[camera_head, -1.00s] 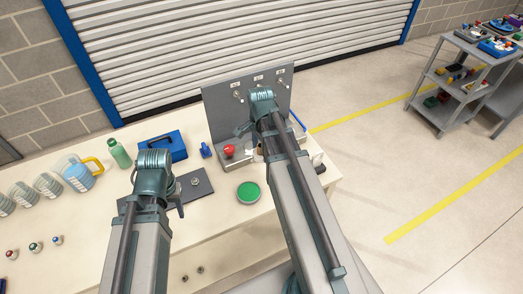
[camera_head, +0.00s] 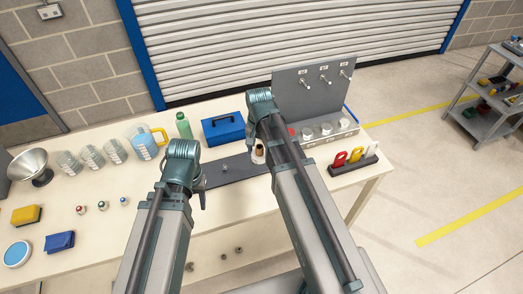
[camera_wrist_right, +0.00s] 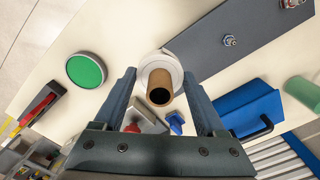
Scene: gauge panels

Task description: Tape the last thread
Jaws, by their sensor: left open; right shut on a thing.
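My right gripper (camera_head: 256,136) is shut on a roll with a brown tubular core (camera_wrist_right: 160,88) and a white disc-shaped part (camera_wrist_right: 167,66), which looks like the tape; it also shows in the head view (camera_head: 259,154). It is at the right end of a dark mat (camera_head: 228,170). A small metal threaded fitting (camera_head: 223,168) stands on the mat, also visible in the wrist view (camera_wrist_right: 229,40). Three threaded stubs (camera_head: 304,84) (camera_head: 326,80) (camera_head: 345,74) stick out of the grey panel (camera_head: 310,100). My left gripper (camera_head: 201,198) is open and empty near the mat's left end.
Several gauges (camera_head: 326,128) sit below the panel. A blue toolbox (camera_head: 223,129), green bottle (camera_head: 184,126) and measuring jug (camera_head: 145,143) stand behind the mat. A green disc (camera_wrist_right: 86,70) lies on the table. A rack of coloured clips (camera_head: 355,158) is at the right.

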